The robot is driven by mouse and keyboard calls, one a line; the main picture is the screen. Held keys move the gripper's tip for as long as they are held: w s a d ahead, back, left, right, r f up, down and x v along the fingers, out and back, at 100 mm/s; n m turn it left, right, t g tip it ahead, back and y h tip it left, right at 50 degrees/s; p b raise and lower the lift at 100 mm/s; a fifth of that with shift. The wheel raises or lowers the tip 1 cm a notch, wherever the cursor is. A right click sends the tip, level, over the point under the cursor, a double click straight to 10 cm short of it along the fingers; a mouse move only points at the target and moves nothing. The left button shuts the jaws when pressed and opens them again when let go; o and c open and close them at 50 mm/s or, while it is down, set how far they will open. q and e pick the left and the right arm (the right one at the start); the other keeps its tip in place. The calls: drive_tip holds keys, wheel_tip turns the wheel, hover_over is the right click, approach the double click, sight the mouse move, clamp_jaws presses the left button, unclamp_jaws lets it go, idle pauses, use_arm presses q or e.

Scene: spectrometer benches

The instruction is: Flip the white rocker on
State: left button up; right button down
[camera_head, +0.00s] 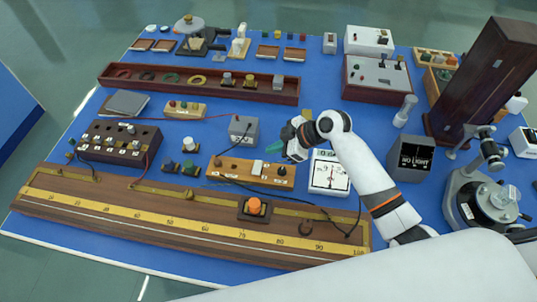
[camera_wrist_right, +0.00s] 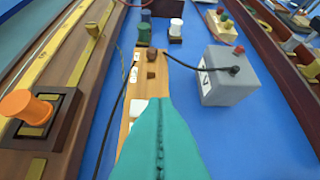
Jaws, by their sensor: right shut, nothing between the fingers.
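The white rocker (camera_head: 257,168) sits on a light wooden switch board (camera_head: 228,166) in the middle of the bench. In the right wrist view the rocker (camera_wrist_right: 137,106) is mostly hidden behind my fingers. I cannot tell which way it is tipped. My right gripper (camera_head: 283,147) is shut and empty, above and a little right of the rocker in the head view. Its teal fingers (camera_wrist_right: 158,135) fill the lower middle of the wrist view, over the board. I cannot tell whether they touch anything. My left gripper is not in view.
A grey box (camera_head: 243,130) with a black lead stands behind the board. A white meter (camera_head: 329,172) stands to its right. The long ruler bench (camera_head: 150,216) with an orange knob (camera_head: 254,206) lies in front. Black cables run around the board.

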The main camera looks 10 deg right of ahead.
drive_tip(key=v, duration=0.4)
drive_tip(key=w+b+v, duration=0.1)
drive_tip(key=v, duration=0.1)
drive_tip(key=shift+r, duration=0.1)
drive_tip(key=shift+a, duration=0.1)
drive_tip(key=shift+s, duration=0.1)
